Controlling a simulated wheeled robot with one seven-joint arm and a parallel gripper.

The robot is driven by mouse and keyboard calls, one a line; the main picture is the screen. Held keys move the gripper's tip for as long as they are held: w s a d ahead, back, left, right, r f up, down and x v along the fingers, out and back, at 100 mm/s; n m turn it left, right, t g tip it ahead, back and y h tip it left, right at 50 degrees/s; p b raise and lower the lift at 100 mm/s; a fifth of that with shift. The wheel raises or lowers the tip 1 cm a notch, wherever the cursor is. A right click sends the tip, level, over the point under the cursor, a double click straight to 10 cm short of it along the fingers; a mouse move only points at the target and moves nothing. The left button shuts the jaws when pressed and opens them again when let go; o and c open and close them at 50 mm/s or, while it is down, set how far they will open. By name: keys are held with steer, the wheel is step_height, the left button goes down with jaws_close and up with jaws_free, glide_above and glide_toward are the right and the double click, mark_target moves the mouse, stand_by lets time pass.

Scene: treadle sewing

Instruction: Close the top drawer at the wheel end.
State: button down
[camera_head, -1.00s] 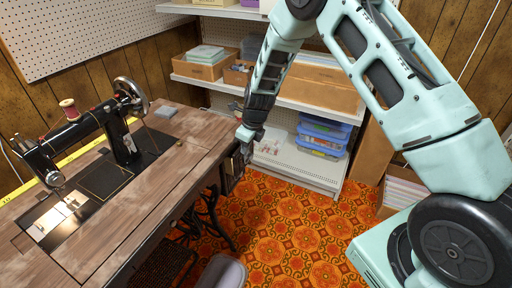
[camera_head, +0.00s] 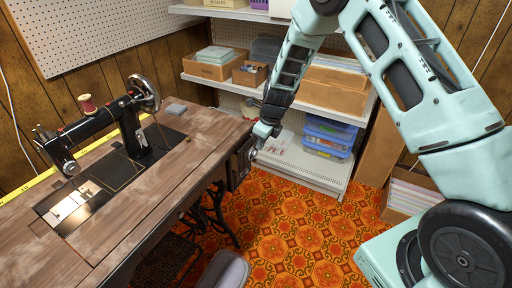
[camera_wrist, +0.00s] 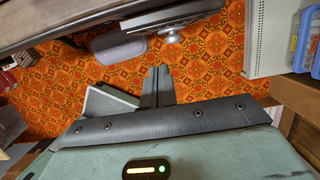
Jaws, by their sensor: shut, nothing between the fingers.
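The sewing table (camera_head: 150,205) carries a black machine (camera_head: 110,120) with a handwheel (camera_head: 144,92) toward its right end. Below the tabletop's right end is a dark wooden drawer stack (camera_head: 238,165); how far its top drawer stands out is unclear. My gripper (camera_head: 257,150) is shut and empty, beside the front of this stack, just below tabletop height. Contact cannot be told from the head view. In the wrist view my shut fingers (camera_wrist: 157,86) point toward a dark drawer front (camera_wrist: 165,18) with a round metal pull (camera_wrist: 172,34), with a visible gap.
White shelving (camera_head: 305,160) with boxes and blue bins (camera_head: 328,137) is behind my arm. An open carton (camera_head: 408,192) stands at right. Patterned carpet (camera_head: 290,235) between is clear.

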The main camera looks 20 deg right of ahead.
steer(key=v, duration=0.7)
steer(key=w+d+f+n+t+h+b, duration=0.1)
steer(key=w+d+f+n+t+b, duration=0.15)
steer(key=d, duration=0.35)
steer(key=w+d+f+n+t+h+b, duration=0.1)
steer(key=d+f+n+t+b, duration=0.15)
steer(key=d+b, duration=0.2)
steer(key=w+d+f+n+t+h+b, duration=0.1)
steer(key=d+n+t+b, duration=0.15)
steer(key=d, duration=0.35)
steer(key=n+t+y+b, duration=0.2)
steer(key=n+y+b, duration=0.6)
steer(key=n+y, duration=0.25)
glide_toward(254, 140)
steer(key=b+x, duration=0.4)
steer(key=x, duration=0.1)
steer(key=shift+w+a, duration=0.15)
steer(key=shift+a, duration=0.05)
steer(key=shift+w+a+r, duration=0.15)
steer(key=shift+w+a, duration=0.1)
steer(key=shift+w, duration=0.2)
